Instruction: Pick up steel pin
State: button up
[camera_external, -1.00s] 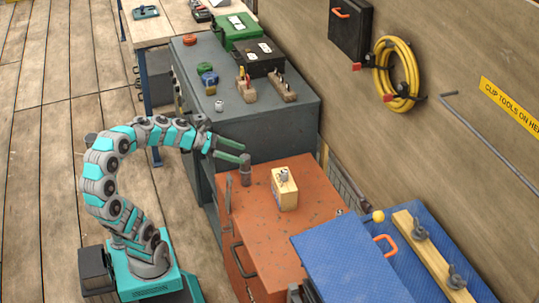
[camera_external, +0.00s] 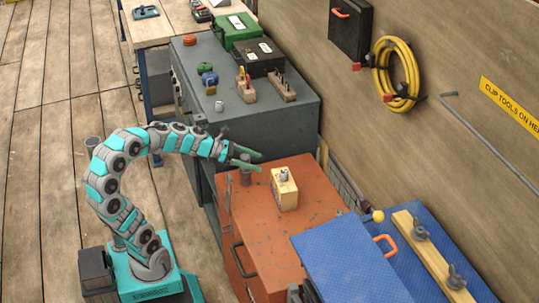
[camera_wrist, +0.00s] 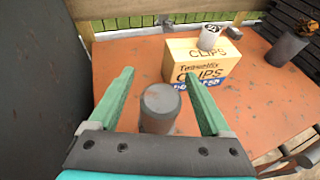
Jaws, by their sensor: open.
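A grey steel cylinder, which I take for the steel pin (camera_wrist: 160,108), stands upright on the orange cabinet top. It also shows in the external view (camera_external: 246,178), near the cabinet's left edge, partly covered by a finger. My gripper (camera_external: 261,162) has two green fingers, spread apart and empty. In the wrist view my gripper (camera_wrist: 159,76) has one finger on each side of the pin, with clear gaps. The pin's lower part is hidden behind the gripper body. Whether the fingers are level with the pin or above it, I cannot tell exactly.
A wooden clips box (camera_external: 285,189) with a small white-grey cylinder (camera_wrist: 208,37) on top stands just beyond the pin. Another dark cylinder (camera_wrist: 287,48) shows at the right. A tall grey cabinet (camera_external: 270,115) rises beside the orange top (camera_external: 265,238).

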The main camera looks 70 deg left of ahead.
grip_shut()
dwell(0.7)
